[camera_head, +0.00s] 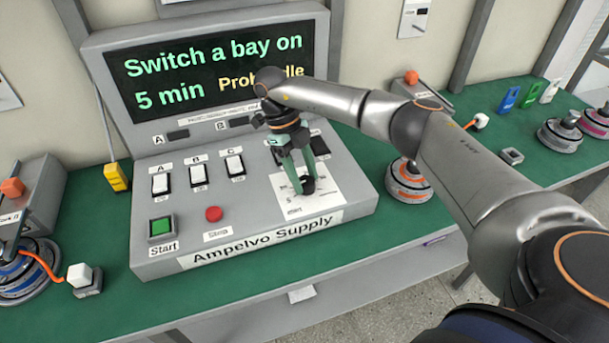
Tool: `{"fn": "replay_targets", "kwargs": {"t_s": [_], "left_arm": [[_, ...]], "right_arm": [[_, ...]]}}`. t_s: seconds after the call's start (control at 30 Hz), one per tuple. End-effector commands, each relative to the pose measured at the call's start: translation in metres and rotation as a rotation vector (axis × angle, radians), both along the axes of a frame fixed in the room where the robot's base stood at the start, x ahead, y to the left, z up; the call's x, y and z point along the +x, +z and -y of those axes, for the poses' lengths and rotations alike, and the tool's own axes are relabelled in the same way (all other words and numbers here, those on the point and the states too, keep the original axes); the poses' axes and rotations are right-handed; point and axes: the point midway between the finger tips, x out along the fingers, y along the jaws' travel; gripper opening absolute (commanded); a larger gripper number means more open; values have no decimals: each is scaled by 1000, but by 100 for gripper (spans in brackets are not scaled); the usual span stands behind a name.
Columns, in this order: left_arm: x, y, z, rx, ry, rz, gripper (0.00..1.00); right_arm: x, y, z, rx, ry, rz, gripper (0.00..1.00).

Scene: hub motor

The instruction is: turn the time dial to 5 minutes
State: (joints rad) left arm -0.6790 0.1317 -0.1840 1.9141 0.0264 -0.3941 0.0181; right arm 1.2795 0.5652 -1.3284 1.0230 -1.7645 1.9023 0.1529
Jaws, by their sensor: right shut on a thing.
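The grey control console (160,253) labelled "Ampelvo Supply" stands on the green table. Its time dial (307,185) is a small black knob on a white scale plate (325,202) at the right of the panel. My right gripper (303,184) reaches down from above with its green fingers shut on the dial. The fingers and arm hide part of the knob and scale, so its pointer setting cannot be read. The console screen (215,62) reads "Switch a bay on" and "5 min", with another word partly hidden by my right arm. My left gripper is not in view.
White rocker switches A (160,184), B (198,174) and C (235,164), a green Start button (160,226) and a red stop button (214,214) are left of the dial. Hub motors stand at left (25,280) and right (408,186). The front table strip is clear.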

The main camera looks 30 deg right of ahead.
Motion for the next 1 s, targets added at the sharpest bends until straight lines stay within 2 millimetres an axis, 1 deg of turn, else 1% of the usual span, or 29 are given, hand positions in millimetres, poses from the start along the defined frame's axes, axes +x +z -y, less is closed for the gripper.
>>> {"fn": "replay_targets", "kwargs": {"t_s": [0.2,0.4,0.6,1.0], "left_arm": [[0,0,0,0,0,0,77],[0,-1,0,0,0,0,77],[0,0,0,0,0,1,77],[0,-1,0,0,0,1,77]], "right_arm": [[0,0,-1,-1,147,2,0],[0,0,-1,-1,230,2,0],[0,0,-1,-1,268,2,0],[-1,0,-1,0,276,1,0]]}}
